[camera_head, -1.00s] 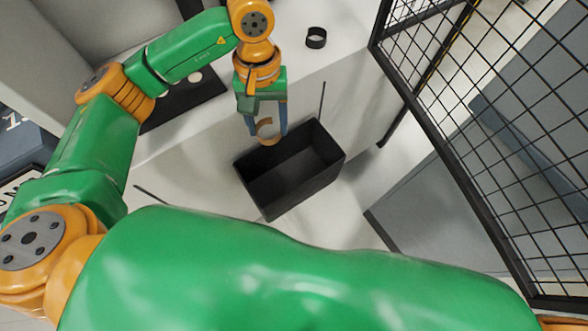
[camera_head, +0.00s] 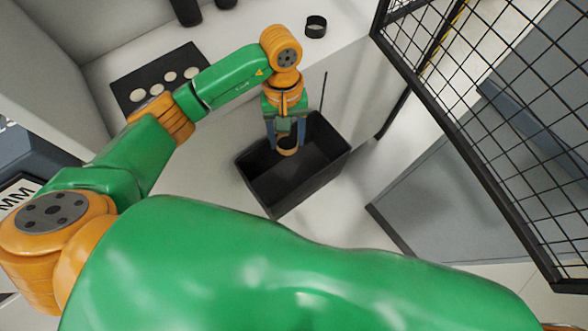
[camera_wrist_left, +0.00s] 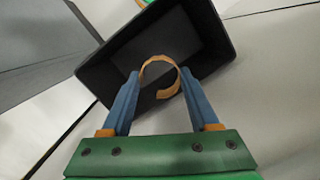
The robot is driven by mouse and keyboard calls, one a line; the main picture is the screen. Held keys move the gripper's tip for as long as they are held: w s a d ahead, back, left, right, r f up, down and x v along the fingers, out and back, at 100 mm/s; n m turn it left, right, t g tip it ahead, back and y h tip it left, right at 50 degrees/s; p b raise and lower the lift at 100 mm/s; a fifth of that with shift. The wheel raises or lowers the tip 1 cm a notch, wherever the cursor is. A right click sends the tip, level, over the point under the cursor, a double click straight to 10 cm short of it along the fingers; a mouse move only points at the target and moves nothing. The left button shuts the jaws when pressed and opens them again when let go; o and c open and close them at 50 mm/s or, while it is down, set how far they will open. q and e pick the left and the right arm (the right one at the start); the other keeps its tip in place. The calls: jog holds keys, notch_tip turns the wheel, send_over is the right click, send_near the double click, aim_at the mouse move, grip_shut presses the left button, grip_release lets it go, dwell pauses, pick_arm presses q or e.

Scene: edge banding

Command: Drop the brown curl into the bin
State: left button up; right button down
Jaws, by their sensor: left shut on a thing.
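The brown curl (camera_head: 288,150) is an open ring of thin strip, held at the tips of my left gripper (camera_head: 287,146). In the left wrist view the curl (camera_wrist_left: 161,71) sits between the two blue fingers of the left gripper (camera_wrist_left: 160,82), which are shut on it. The bin (camera_head: 262,192) is a black, open, rectangular box. The gripper and curl are over its opening, near its back left part. The bin (camera_wrist_left: 213,35) also shows behind the curl in the left wrist view, and its visible floor looks empty. My right gripper is not in view.
A black ring (camera_head: 316,27) stands on the white worktop behind the bin. A black panel with pale discs (camera_head: 158,80) lies at the back left. A black mesh fence (camera_head: 470,110) stands on the right. A thin dark rod (camera_head: 324,88) rises by the bin.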

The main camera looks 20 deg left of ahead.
pick_arm(q)
jog(key=o, duration=1.4)
jog(key=r, duration=0.2)
jog(key=r+b, duration=0.1)
jog(key=r, duration=0.1)
jog(key=w+r, duration=0.1)
jog(key=r, duration=0.2)
jog(key=shift+a, duration=0.15)
